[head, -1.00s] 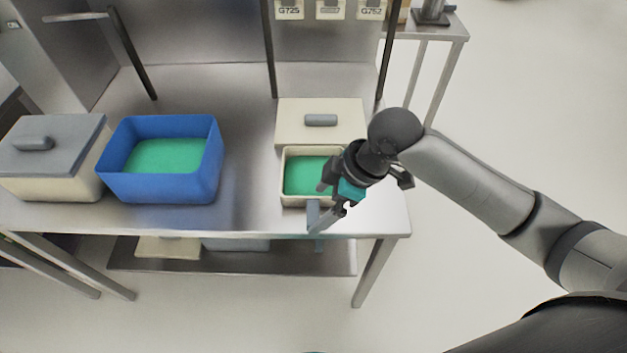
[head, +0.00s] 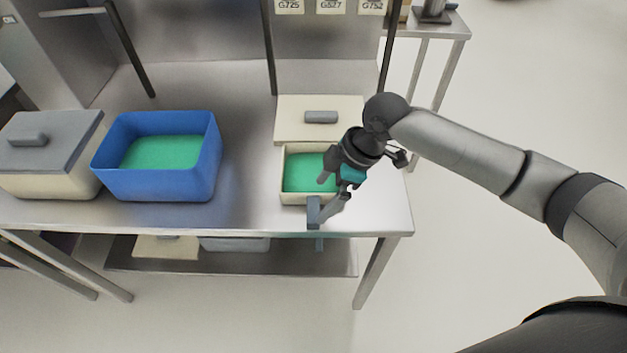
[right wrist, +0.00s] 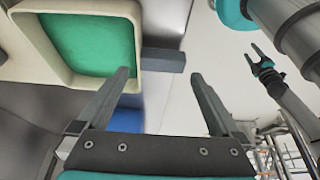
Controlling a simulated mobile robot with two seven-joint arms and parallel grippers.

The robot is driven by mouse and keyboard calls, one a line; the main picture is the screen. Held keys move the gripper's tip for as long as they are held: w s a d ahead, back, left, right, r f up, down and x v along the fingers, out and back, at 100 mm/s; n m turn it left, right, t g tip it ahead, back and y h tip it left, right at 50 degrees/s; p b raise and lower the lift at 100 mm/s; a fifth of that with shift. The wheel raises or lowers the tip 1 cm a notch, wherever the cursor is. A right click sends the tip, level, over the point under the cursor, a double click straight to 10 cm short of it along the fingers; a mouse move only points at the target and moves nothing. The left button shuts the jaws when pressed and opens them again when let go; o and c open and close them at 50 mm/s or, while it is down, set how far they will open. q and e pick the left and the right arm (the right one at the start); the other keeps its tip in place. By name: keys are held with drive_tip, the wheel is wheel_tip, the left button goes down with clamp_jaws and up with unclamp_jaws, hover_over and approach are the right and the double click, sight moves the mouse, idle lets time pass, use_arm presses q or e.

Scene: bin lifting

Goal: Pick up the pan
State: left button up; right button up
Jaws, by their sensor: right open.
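The pan (head: 283,189) is a small cream open box with a green inside, near the front edge of the steel table. Its grey handle (head: 313,212) points out towards the front edge. My right gripper (head: 330,196) is open at the pan's front right corner and hides part of that side. In the right wrist view the handle (right wrist: 164,59) lies level with the gap between the open fingertips (right wrist: 160,76), slightly beyond them, with nothing gripped. My left gripper (right wrist: 256,58) shows small at the right of that view, its fingers apart, away from the pan.
A blue bin (head: 150,187) with a green inside and a cream box with a grey lid (head: 48,150) stand at the left. The steel table (head: 250,185) is clear between bin and pan. Dark posts rise behind.

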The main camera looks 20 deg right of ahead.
sight(313, 208)
drive_tip(key=b+x, duration=0.1)
drive_tip(key=x, duration=0.5)
drive_tip(key=shift+s+a, duration=0.1)
drive_tip(key=shift+r, duration=0.15)
drive_tip(key=c, duration=1)
drive_tip(key=shift+c, duration=0.3)
drive_tip(key=shift+r, duration=0.15)
